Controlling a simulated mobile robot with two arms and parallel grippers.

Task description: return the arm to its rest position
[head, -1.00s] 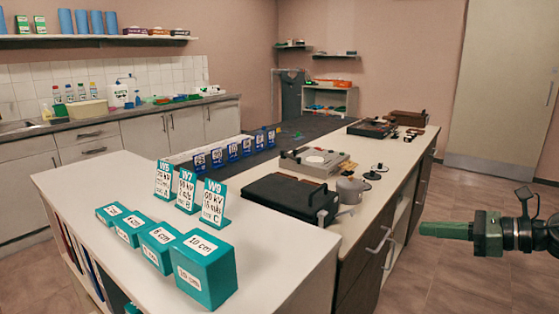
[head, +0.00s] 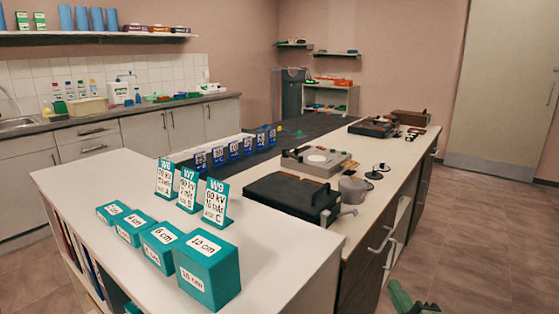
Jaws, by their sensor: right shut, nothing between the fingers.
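My right gripper (head: 399,294) shows at the bottom edge of the head view, right of the long table's drawer side. Its green fingers are shut with nothing between them. Only the front part is in the picture; the wrist and arm are cut off below the frame. It is apart from the table as far as I can tell. My left gripper is not in view.
The white-topped table (head: 95,182) bears teal blocks (head: 208,270), teal-based cards (head: 215,200), a black case (head: 290,197) and a grey device (head: 313,162). Drawer handles (head: 380,240) stick out near my right gripper. The floor (head: 480,230) at right is clear.

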